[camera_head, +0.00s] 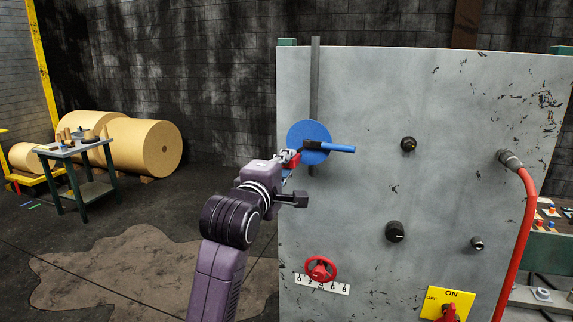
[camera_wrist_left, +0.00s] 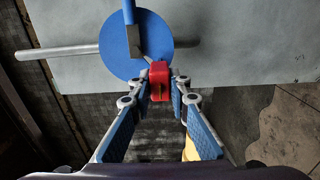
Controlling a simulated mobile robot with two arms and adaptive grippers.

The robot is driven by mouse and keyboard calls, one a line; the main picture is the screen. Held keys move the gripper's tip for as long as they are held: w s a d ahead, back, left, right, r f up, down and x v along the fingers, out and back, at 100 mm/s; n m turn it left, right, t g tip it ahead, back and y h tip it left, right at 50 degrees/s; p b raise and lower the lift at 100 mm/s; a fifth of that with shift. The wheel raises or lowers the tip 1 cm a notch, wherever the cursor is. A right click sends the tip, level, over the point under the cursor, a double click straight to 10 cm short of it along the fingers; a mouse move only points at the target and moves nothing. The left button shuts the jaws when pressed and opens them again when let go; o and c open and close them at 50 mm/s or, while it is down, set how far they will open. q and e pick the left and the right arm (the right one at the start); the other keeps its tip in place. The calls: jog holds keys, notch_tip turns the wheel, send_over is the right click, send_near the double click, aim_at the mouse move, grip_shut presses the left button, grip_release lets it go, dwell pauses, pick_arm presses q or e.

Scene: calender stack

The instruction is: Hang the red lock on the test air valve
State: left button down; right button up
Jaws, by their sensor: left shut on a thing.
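The red lock (camera_wrist_left: 159,82) is held between the fingertips of my left gripper (camera_wrist_left: 160,88) in the left wrist view. In the head view a bit of the red lock (camera_head: 294,160) shows at the tip of my left gripper (camera_head: 287,160). The valve on the grey panel has a round blue disc (camera_head: 308,132) and a blue lever (camera_head: 340,148) pointing right. The lock is at the disc's lower left edge in the head view. The wrist view shows the disc (camera_wrist_left: 158,32) just beyond the lock. I cannot tell whether the shackle passes through the valve.
The grey panel (camera_head: 350,225) carries black knobs (camera_head: 395,231), a red handwheel (camera_head: 319,268), a yellow ON/OFF switch plate (camera_head: 437,298) and a red hose (camera_head: 525,225). A small table (camera_head: 75,148) and large rolls (camera_head: 145,147) stand at the left. The floor between is clear.

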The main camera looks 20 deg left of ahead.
pick_arm(q)
jog(key=shift+w+r, duration=0.1)
jog(key=shift+w, duration=0.55)
jog(key=c, duration=1.3)
grip_release()
jog(key=shift+w, duration=0.1)
jog(key=shift+s+a, duration=0.1)
jog(key=shift+s, duration=3.45)
